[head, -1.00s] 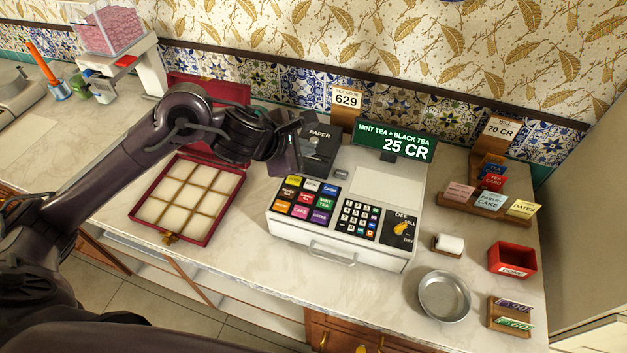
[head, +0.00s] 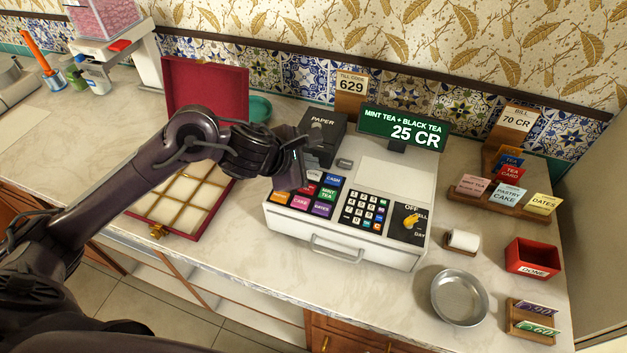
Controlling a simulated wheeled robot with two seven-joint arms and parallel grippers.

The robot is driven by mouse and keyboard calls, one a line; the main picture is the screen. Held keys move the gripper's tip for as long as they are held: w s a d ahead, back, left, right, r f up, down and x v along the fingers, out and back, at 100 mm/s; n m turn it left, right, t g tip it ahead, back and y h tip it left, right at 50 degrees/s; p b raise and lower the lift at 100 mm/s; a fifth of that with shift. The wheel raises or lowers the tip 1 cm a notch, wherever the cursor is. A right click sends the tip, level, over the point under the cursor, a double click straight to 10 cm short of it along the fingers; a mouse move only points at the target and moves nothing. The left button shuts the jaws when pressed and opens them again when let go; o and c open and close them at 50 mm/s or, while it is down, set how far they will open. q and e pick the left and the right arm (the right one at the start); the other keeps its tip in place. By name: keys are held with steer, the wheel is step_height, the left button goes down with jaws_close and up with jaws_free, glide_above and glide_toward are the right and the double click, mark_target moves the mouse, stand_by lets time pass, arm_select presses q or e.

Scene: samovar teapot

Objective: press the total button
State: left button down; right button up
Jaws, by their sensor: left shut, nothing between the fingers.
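The white cash register (head: 345,245) stands on the counter with a block of coloured product keys (head: 327,193) on its left and a black number pad (head: 365,211) in the middle. Readable keys include CASH, MINT TEA, CAKE and DATES. I cannot make out which key is labelled total. The green display (head: 404,131) reads "MINT TEA + BLACK TEA 25 CR". My left gripper (head: 298,180) is shut and empty, pointing down over the left upper keys and hiding some of them. I cannot tell whether it touches a key. My right gripper is not in view.
A red compartment box (head: 205,85) with its lid up lies left, under my arm. A black PAPER box (head: 323,138) stands behind the keys. To the right are a paper roll (head: 463,241), a metal dish (head: 460,297), a red DONE tray (head: 532,257) and card holders.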

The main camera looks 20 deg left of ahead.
arm_select(q)
steer(key=shift+f, duration=0.1)
stand_by(0.5)
stand_by(0.7)
stand_by(0.8)
steer(key=shift+f+b, duration=0.4)
steer(key=shift+b, duration=0.2)
steer(key=shift+f+b, duration=0.4)
steer(key=shift+b, duration=0.1)
stand_by(0.5)
steer(key=shift+r, duration=0.1)
steer(key=shift+r+p, duration=0.5)
steer(key=shift+r, duration=0.2)
